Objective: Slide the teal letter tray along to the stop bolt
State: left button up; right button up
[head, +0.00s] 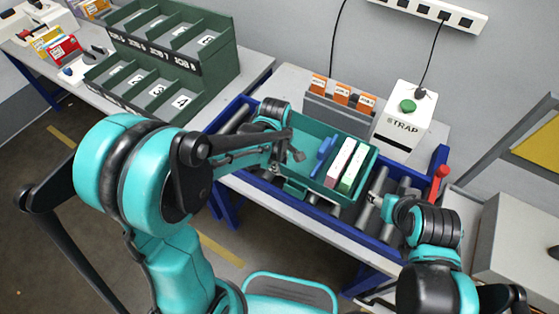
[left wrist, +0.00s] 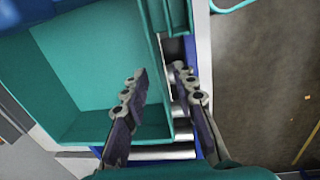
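The teal letter tray (head: 308,128) sits on the rollers of a blue-framed conveyor. It holds a blue item (head: 322,156) and two upright white items, one with a pink edge and one with a green edge. My left gripper (head: 288,158) is at the tray's left part. In the left wrist view its fingers (left wrist: 160,73) are apart, one inside the tray (left wrist: 75,85) and one outside, with the wall between them. My right gripper (head: 377,190) is by the tray's right front corner; its fingers are too small to read. A red-topped piece (head: 441,172), possibly the stop bolt, stands at the conveyor's right end.
Bare rollers (head: 402,190) lie right of the tray. Behind the conveyor stand a grey holder with orange-tabbed files (head: 342,97) and a white strap machine (head: 405,115) with a green button. A dark green sorting rack (head: 222,80) stands at the back left.

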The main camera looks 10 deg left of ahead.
aim_at(281, 175)
pick_arm(q)
jog(key=f, duration=0.1)
jog(key=f+b, duration=0.1)
jog(key=f, duration=0.3)
jog(key=shift+w+d+f+b, duration=0.1)
jog(key=shift+w+f+b, duration=0.1)
jog(key=shift+w+b, duration=0.1)
grip_shut()
